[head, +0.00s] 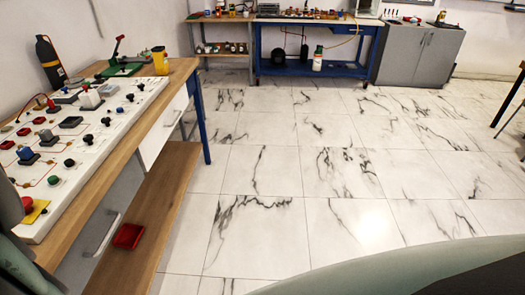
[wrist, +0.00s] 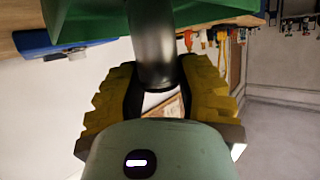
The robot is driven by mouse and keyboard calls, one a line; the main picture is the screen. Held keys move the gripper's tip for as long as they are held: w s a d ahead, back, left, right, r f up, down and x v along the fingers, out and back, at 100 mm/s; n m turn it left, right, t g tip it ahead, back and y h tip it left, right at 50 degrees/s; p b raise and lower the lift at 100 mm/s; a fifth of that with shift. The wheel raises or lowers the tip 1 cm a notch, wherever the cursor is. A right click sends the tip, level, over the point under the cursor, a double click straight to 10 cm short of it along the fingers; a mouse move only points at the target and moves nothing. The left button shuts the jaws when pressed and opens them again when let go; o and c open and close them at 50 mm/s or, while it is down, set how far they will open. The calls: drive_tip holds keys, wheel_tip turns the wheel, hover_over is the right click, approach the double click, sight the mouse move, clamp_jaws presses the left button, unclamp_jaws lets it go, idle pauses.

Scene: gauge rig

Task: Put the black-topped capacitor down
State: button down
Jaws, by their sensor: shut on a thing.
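In the wrist view my gripper (wrist: 155,88) has its two yellow ribbed fingers closed on either side of a dark grey cylinder, which I take to be the capacitor (wrist: 153,48). Its far end runs up in the picture in front of a green surface (wrist: 215,12). Whether it touches that surface I cannot tell, and its black top cannot be made out. My gripper does not show in the head view. There, a white panel (head: 95,140) on the wooden bench at left carries several small coloured and black parts.
A green-based lever device (head: 122,68), a yellow cup (head: 160,60) and a black bottle (head: 49,62) stand at the bench's far end. A red tray (head: 128,236) lies on the lower shelf. A blue workbench (head: 315,72) stands at the back. The tiled floor (head: 310,160) is clear.

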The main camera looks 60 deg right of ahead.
drive_tip(key=shift+f+b, duration=0.2)
drive_tip(key=shift+b, duration=0.1)
drive_tip(key=c, duration=0.7)
unclamp_jaws()
drive_tip(key=shift+r, duration=0.1)
drive_tip(key=shift+r+p, duration=0.15)
drive_tip(key=shift+p, duration=0.15)
drive_tip(key=b+v, duration=0.2)
drive_tip(key=v, duration=1)
drive_tip(key=shift+b, duration=0.35)
drive_tip(key=shift+d, duration=0.1)
